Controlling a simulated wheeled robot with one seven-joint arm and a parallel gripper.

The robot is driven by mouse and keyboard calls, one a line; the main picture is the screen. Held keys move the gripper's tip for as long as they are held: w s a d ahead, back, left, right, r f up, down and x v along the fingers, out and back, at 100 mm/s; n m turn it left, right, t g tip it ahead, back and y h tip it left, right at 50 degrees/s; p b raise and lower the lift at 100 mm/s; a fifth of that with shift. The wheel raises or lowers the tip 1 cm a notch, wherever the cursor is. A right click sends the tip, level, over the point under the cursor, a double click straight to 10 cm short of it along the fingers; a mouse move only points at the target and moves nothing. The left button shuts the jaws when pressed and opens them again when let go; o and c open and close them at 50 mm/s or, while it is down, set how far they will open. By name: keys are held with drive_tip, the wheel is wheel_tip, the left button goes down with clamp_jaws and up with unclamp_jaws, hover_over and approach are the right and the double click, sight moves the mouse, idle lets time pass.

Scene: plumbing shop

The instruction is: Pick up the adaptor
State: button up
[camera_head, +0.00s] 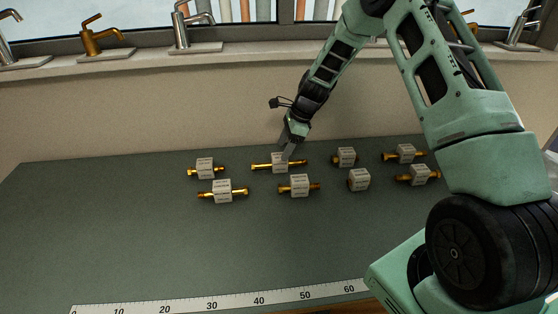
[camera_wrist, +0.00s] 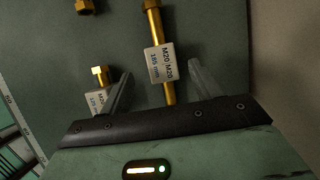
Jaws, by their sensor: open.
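Several brass adaptors with white label blocks lie on the dark green bench top. The long adaptor (camera_head: 262,164) in the back row is under my gripper (camera_head: 287,152). In the wrist view, this adaptor (camera_wrist: 162,63) runs between the two fingers of my gripper (camera_wrist: 159,70), with a gap on each side. Its label appears to read M20 / M20, 155 mm. The gripper is open and holds nothing. Another adaptor (camera_wrist: 100,97) is partly hidden by the left finger in the wrist view. The frames do not single out which adaptor the task names.
Neighbouring adaptors stand close by: a front one (camera_head: 299,186), a left one (camera_head: 205,168) and a small one (camera_head: 346,157). A white ruler strip (camera_head: 210,304) runs along the front edge of the bench (camera_head: 110,230). Faucets (camera_head: 195,30) stand on the sill behind. The left bench area is clear.

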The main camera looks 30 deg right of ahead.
sight(279, 156)
drive_tip(key=shift+p+x, duration=1.25)
drive_tip(key=shift+x, duration=2.1)
drive_tip(key=shift+w, duration=0.15)
drive_tip(key=c, duration=1.2)
